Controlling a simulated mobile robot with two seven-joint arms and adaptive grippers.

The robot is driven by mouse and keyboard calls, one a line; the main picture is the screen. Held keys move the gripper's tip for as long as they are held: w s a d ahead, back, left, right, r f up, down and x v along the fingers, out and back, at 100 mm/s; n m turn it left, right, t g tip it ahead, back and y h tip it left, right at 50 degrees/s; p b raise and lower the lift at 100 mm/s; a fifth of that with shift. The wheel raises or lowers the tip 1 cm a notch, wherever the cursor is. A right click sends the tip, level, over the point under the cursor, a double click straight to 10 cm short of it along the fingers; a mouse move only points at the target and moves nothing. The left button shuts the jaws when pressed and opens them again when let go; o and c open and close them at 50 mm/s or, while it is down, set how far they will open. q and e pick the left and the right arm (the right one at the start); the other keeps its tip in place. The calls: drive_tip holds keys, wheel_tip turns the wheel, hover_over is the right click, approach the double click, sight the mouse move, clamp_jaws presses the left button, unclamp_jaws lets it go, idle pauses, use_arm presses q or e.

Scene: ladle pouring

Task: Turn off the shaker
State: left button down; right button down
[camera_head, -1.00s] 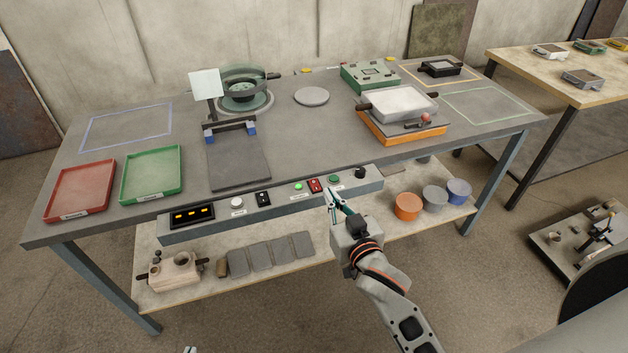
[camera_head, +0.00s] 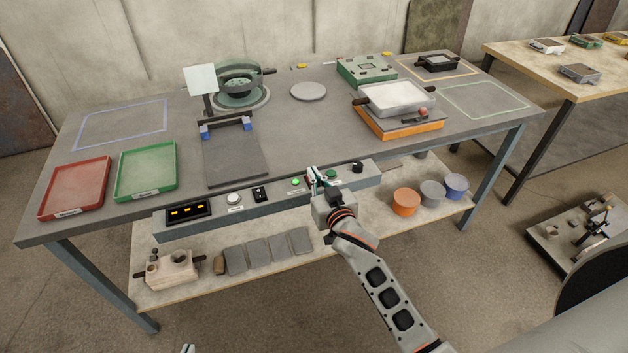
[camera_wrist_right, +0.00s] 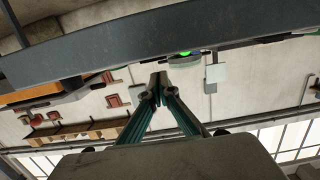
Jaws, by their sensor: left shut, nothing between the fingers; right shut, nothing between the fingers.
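The control panel (camera_head: 217,211) runs along the table's front edge. It has a lit green button (camera_head: 295,182), a black rocker switch (camera_head: 260,194), a white button (camera_head: 234,198), a green button (camera_head: 331,171) and a black knob (camera_head: 358,167). My right gripper (camera_head: 314,174) is shut and empty at the panel, just right of the lit button, covering most of the red switch there. I cannot tell whether it touches it. In the right wrist view its fingertips (camera_wrist_right: 161,80) meet below a green light (camera_wrist_right: 185,53). My left gripper (camera_head: 188,349) is shut at the bottom edge.
An orange-based unit (camera_head: 400,128) carries a pale tray (camera_head: 397,98) on the table's right; I cannot tell whether it is the shaker. Red (camera_head: 75,190) and green (camera_head: 147,172) trays lie at left. The lower shelf (camera_head: 300,263) holds several pots and slabs.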

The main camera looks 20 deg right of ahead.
use_arm(q)
drive_tip(key=shift+s+f, duration=0.1)
drive_tip(key=shift+f, duration=0.35)
use_arm(e)
drive_tip(key=shift+w+f, duration=0.1)
drive_tip(key=shift+f, duration=0.6)
